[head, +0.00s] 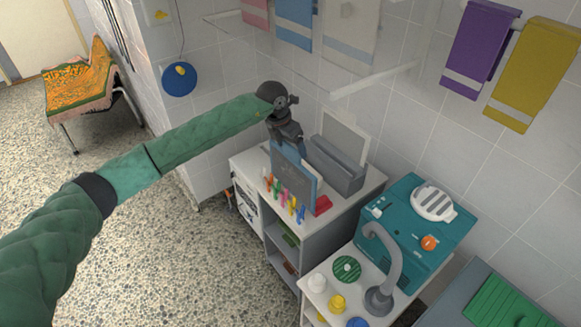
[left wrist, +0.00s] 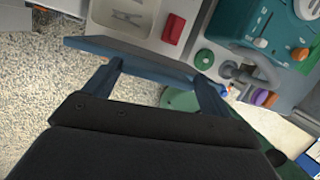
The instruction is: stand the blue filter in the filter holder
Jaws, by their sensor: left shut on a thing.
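The blue filter (head: 297,177) is a flat blue-grey panel, held roughly upright above the white cabinet top. My left gripper (head: 287,139) is shut on its upper edge. In the left wrist view, both fingers of my left gripper (left wrist: 159,72) meet the filter (left wrist: 130,52), which shows nearly edge-on. The grey box that looks like the filter holder (head: 335,172) stands just right of and behind the blue filter, with a pale panel (head: 345,137) upright in it. Whether the blue filter's lower edge touches the cabinet top is unclear. My right gripper is out of view.
Several coloured pegs (head: 284,197) and a red block (head: 322,205) sit by the cabinet's front edge (head: 300,232). A teal machine (head: 400,225) and a grey curved tap (head: 390,262) stand to the right. Towels (head: 480,45) hang on the wall behind.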

